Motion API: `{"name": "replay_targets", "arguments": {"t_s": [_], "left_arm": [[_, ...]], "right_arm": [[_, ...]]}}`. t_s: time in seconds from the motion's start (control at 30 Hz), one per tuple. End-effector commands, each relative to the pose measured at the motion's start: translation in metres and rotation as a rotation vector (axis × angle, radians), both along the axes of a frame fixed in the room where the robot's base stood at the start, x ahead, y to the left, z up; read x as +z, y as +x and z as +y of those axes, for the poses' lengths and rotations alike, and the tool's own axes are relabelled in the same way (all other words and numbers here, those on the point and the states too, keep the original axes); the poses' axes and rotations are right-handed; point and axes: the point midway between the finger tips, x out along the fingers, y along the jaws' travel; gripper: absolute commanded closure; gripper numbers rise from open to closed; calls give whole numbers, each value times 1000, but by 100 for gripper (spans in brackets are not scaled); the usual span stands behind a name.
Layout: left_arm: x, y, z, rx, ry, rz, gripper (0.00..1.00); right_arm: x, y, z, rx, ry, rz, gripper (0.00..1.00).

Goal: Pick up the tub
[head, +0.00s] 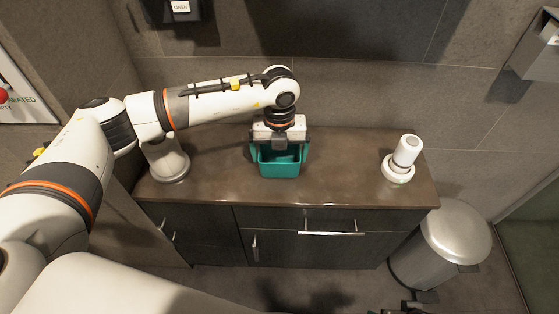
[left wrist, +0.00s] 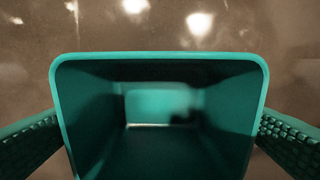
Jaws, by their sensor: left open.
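The tub (head: 280,170) is a teal, open-topped box standing upright on the brown vanity top. My left gripper (head: 280,146) points down over it from above, hiding part of its back and rim. In the left wrist view the tub (left wrist: 160,58) is seen from above, its inside empty apart from shadow and light patches. The left gripper's dark, ridged fingers (left wrist: 160,135) stand open, one on each side of the tub. Whether they touch its walls cannot be told.
A white cylindrical object (head: 404,158) on a round base stands at the right of the vanity top (head: 340,170). Another pale round object (head: 170,165) stands at the left, partly under my left arm. A metal bin (head: 440,245) is on the floor at right. The tiled wall is behind.

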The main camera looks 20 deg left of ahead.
Motion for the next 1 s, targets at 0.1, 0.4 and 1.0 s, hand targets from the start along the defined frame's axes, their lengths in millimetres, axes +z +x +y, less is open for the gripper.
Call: {"name": "replay_targets", "arguments": {"t_s": [0.1, 0.4, 1.0], "left_arm": [[-8, 0, 0, 0, 0, -1, 0], [-8, 0, 0, 0, -1, -1, 13], [29, 1, 0, 0, -2, -5, 33]], "right_arm": [[4, -1, 0, 0, 0, -3, 0], [5, -1, 0, -1, 0, -2, 0], [-13, 2, 1, 2, 0, 9, 0]]}}
